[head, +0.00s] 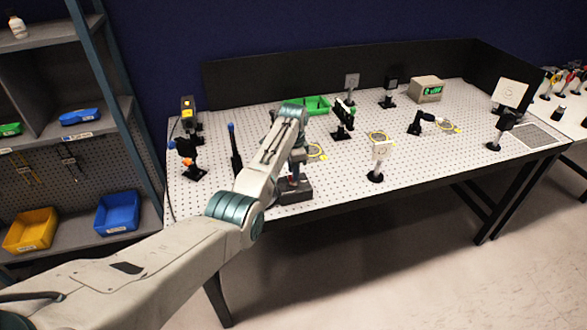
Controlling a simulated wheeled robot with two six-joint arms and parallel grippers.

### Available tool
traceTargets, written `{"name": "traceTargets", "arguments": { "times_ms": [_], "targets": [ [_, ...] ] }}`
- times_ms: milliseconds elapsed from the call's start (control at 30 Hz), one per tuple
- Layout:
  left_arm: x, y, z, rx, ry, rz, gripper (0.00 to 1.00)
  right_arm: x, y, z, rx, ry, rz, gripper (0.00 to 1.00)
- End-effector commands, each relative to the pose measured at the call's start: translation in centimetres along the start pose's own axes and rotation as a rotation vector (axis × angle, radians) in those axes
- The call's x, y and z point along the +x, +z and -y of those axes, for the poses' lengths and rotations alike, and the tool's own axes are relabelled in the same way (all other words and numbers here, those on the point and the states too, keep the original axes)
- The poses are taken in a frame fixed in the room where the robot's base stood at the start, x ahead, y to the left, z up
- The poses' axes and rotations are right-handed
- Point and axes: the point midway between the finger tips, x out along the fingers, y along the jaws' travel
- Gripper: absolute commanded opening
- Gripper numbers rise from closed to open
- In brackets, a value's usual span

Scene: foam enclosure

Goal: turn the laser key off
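My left arm reaches from the lower left over the perforated optical table (345,205). Its wrist bends down, and the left gripper (293,179) is at or just above a small dark box (297,194) near the table's front edge. The fingers are small and partly hidden by my own arm, so I cannot tell whether they are open, shut or touching the box. No key can be made out; the box may be the laser's key unit. A yellow and black device (188,108), possibly the laser, stands at the table's back left. My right gripper is not in view.
A shelf with blue bins (118,212) is at left.

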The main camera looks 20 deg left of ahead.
Motion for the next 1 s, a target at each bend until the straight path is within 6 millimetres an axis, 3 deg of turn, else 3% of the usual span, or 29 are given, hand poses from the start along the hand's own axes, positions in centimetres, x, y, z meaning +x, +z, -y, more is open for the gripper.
{"name": "traceTargets", "arguments": {
  "times_ms": [100, 200, 433, 600, 1000],
  "targets": [
    [0.9, 0.0, 0.0, 0.0, 0.001, 0.0, 0.3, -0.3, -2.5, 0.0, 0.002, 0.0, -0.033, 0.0],
    [1.4, 0.0, 0.0, 0.0, 0.0, 0.0, 0.3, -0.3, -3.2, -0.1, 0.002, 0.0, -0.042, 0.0],
    [1.4, 0.0, 0.0, 0.0, -0.001, 0.0, 0.3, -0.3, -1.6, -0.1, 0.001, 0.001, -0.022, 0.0],
    [1.4, 0.0, 0.0, 0.0, -0.001, 0.0, 0.0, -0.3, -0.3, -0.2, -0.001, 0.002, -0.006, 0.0],
    [1.3, 0.0, 0.0, -0.039, 0.0, 0.0, 0.0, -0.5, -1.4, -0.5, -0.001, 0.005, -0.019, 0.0]
  ]
}}
